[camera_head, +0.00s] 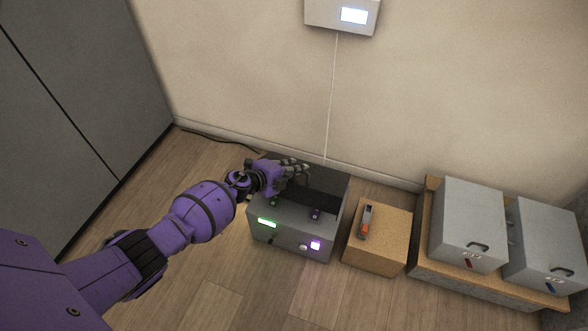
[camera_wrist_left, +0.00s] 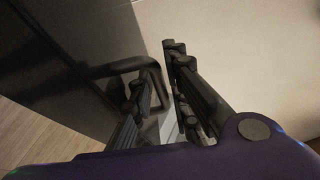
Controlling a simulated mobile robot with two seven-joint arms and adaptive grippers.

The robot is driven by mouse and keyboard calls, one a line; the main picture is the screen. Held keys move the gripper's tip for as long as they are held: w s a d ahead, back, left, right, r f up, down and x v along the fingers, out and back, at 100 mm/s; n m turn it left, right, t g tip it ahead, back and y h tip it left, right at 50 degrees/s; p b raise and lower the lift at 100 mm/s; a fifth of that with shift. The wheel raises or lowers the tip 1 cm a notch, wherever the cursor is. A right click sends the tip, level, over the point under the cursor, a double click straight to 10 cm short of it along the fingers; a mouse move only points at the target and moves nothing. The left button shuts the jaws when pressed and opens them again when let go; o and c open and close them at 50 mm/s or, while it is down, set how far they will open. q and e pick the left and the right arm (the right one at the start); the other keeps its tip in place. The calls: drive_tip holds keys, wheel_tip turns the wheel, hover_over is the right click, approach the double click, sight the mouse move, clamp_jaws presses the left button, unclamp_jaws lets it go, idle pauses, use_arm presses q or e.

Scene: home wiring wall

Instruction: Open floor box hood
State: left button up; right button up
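The floor box (camera_head: 289,241) is a grey box on the floor by the wall, with a green light and a purple light on its front. My right gripper is not in view.
A wooden block (camera_head: 378,255) with an orange-and-grey tool (camera_head: 367,222) stands right of the floor box. Two grey boxes (camera_head: 468,225) with handles sit on a wooden platform (camera_head: 425,262) further right. A wall unit (camera_head: 342,16) hangs above. Floor left of the box is mostly clear.

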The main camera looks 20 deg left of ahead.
use_arm(q)
drive_tip(key=shift+s, duration=0.1)
drive_tip(key=v, duration=1.2)
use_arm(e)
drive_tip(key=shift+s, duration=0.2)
